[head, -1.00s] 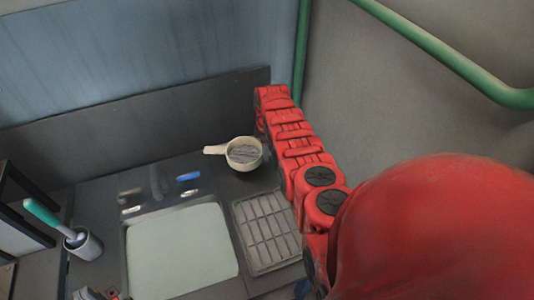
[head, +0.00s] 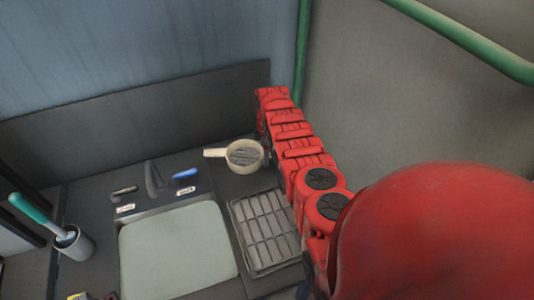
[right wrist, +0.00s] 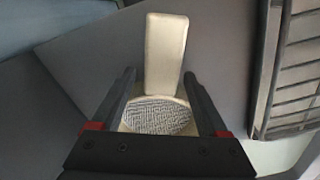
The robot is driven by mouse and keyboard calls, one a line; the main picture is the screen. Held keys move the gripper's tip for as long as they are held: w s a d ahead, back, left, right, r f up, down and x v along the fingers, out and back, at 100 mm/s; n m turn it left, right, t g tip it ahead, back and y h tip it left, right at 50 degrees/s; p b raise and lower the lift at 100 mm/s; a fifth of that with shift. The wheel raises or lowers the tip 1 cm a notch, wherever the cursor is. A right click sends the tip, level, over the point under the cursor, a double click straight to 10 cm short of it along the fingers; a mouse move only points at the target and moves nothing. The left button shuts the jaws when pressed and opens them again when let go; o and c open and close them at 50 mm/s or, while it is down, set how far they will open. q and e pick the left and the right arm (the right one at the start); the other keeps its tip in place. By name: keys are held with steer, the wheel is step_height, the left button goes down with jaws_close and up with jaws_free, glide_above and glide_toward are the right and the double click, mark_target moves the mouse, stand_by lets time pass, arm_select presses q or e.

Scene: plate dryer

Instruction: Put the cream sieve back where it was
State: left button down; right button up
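The cream sieve (head: 243,154) is a round bowl with grey mesh and a short flat handle pointing left in the head view. My right gripper (right wrist: 159,76) is shut on the sieve, with one dark finger along each side of the bowl. In the right wrist view the sieve's handle (right wrist: 165,50) points away from the camera, and the fingers hide the bowl's sides. In the head view my red right arm hides most of the gripper. The sieve is over the dark counter (head: 215,182); its height above it is hard to judge. My left gripper is not in view.
A grey slatted rack (head: 264,232) lies right of a pale green board (head: 178,250). Small items, including a blue one (head: 185,174), lie behind the board. A cup (head: 73,243) with a green-handled brush stands left. A wall and a green pipe (head: 303,50) bound the back.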

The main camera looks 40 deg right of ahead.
steer(key=shift+r, duration=0.15)
steer(key=shift+r+p, duration=0.55)
steer(key=shift+p, duration=0.05)
step_height(320, 180, up, 2)
steer(key=shift+r+p, duration=0.25)
steer(key=shift+p, duration=0.55)
step_height(320, 180, up, 8)
steer(key=b, duration=0.3)
steer(key=shift+r, duration=0.25)
steer(key=shift+s, duration=0.1)
